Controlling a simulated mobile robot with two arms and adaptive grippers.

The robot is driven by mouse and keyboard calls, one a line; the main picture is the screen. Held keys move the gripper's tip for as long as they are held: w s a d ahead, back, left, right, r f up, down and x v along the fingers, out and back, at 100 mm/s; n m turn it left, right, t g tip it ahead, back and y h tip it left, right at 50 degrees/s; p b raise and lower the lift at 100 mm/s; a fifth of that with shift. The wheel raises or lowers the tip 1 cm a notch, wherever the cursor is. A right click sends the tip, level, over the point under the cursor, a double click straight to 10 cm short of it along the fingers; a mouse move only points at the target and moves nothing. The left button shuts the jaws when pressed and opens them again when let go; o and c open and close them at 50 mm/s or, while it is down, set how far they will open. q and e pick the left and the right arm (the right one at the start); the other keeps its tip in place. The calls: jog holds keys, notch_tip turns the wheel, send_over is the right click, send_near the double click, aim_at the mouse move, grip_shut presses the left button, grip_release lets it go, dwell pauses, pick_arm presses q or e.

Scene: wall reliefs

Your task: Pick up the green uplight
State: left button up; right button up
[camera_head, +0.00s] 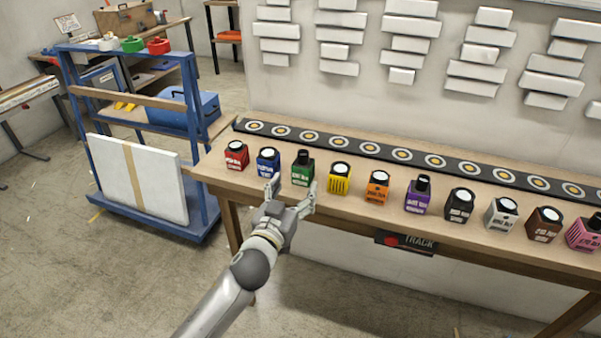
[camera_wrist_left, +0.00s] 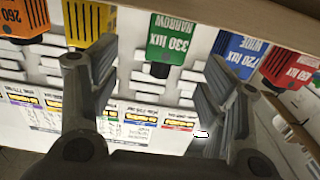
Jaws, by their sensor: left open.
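The green uplight (camera_head: 302,172) is a small box with a black top. It stands upright near the front edge of the wooden table, between the blue uplight (camera_head: 267,162) and the yellow uplight (camera_head: 339,179). My left gripper (camera_head: 291,187) is open at the table's front edge, just in front of the green uplight. In the left wrist view, which is upside down, the green uplight (camera_wrist_left: 172,38) shows white lettering and lies between and beyond the spread fingers (camera_wrist_left: 160,62). Nothing is held. My right gripper is not in view.
The wooden table (camera_head: 226,184) carries a row of several coloured uplights, with the red one (camera_head: 236,156) at the left end. A black track strip (camera_head: 370,149) runs behind them. A blue cart (camera_head: 206,165) stands to the left. White blocks line the wall.

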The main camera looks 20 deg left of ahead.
aim_at(300, 171)
pick_arm(q)
jog(key=w, duration=0.4)
jog(key=shift+w+r, duration=0.1)
jog(key=shift+w, duration=0.15)
jog(key=shift+w+a+p, duration=0.15)
jog(key=shift+w+p, duration=0.1)
jog(key=shift+w, duration=0.95)
jog(key=shift+w+a+p, duration=0.1)
jog(key=shift+w+p, duration=0.15)
jog(key=shift+w, duration=0.9)
jog(key=shift+r, duration=0.1)
jog(key=shift+c, duration=0.2)
jog(key=c, duration=1.1)
jog(key=shift+c, duration=0.2)
